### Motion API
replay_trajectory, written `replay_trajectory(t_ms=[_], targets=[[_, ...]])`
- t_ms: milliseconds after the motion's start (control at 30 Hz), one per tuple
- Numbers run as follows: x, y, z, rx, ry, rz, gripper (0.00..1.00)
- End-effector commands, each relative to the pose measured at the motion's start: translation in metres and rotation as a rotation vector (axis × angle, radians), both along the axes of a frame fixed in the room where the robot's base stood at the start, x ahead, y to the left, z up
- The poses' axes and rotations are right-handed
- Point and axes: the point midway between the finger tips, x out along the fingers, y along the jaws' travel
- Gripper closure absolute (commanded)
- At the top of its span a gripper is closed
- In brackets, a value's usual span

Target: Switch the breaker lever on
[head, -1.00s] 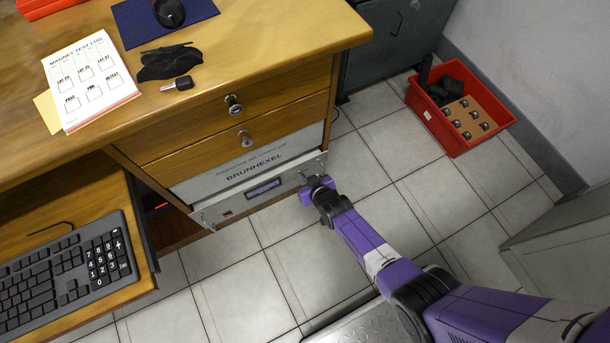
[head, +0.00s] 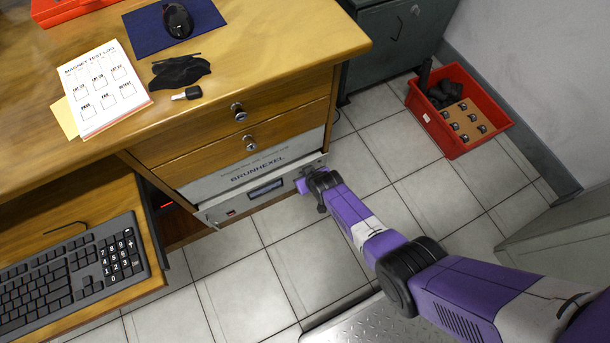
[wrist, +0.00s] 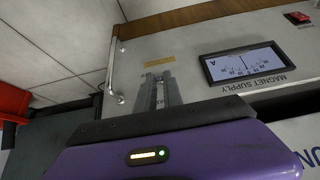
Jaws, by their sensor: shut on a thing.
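The magnet supply unit (head: 240,203) is a grey panel low under the desk drawers. It has a dark meter (head: 266,189) and a red switch (head: 231,212). In the wrist view its panel (wrist: 205,38) shows upside down, with the meter (wrist: 245,65) and red switch (wrist: 298,18) to the right. My gripper (head: 303,186) is at the panel's right end. Its two fingers (wrist: 160,88) are close together at the panel face, just below a small yellow label (wrist: 160,60). They are shut on the breaker lever, which is mostly hidden between them.
A metal handle (wrist: 113,75) stands at the panel's edge beside my fingers. Drawers with round knobs (head: 240,112) are above the unit. A red bin (head: 418,110) stands on the floor at right. A keyboard (head: 70,265) is at left. Tiled floor before the unit is clear.

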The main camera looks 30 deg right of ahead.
Motion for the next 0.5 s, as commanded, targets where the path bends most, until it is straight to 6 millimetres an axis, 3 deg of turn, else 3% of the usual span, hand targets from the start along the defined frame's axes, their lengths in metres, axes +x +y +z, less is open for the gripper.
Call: replay_trajectory(t_ms=[100,133,233,500], targets=[[-0.0005,0.0001,-0.0007,0.0,0.001,0.0,1.0],[-0.0005,0.0001,-0.0007,0.0,0.001,0.0,0.87],[-0.0004,0.0001,-0.0006,0.0,0.001,0.0,0.68],[-0.0001,0.0,0.0,0.0,-0.001,0.0,0.68]])
